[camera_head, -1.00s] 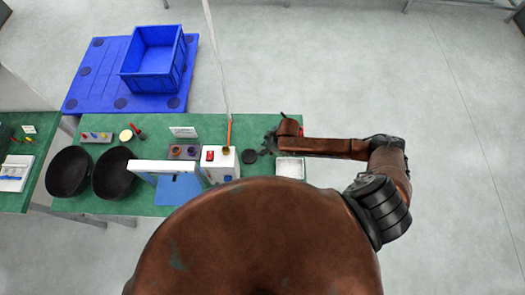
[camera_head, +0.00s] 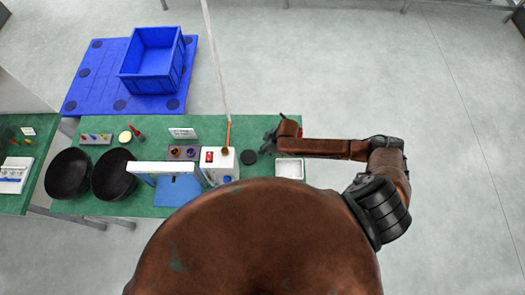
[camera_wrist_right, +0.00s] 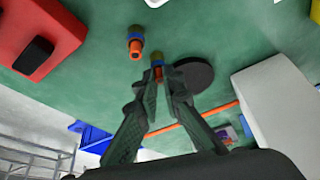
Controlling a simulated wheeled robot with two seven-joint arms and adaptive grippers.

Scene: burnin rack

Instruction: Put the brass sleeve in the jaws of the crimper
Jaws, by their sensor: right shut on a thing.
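My right gripper (camera_wrist_right: 158,78) has its fingertips closed on a small piece with a brass-coloured end and a blue band, which looks like the brass sleeve (camera_wrist_right: 157,64). Most of it is hidden between the fingers. In the head view the right gripper (camera_head: 267,146) is low over the right end of the green bench, and the sleeve is too small to make out. A white box with a red switch (camera_head: 220,168) and an orange rod, possibly the crimper, stands to its left. Its jaws cannot be made out. My left gripper is not in view.
A similar orange and blue piece (camera_wrist_right: 135,44) is on the bench near the fingertips. A black disc (camera_head: 248,157) lies between gripper and white box. A red block (camera_wrist_right: 40,38) and a white tray (camera_head: 290,168) are close by. Black bowls (camera_head: 113,174) stand left.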

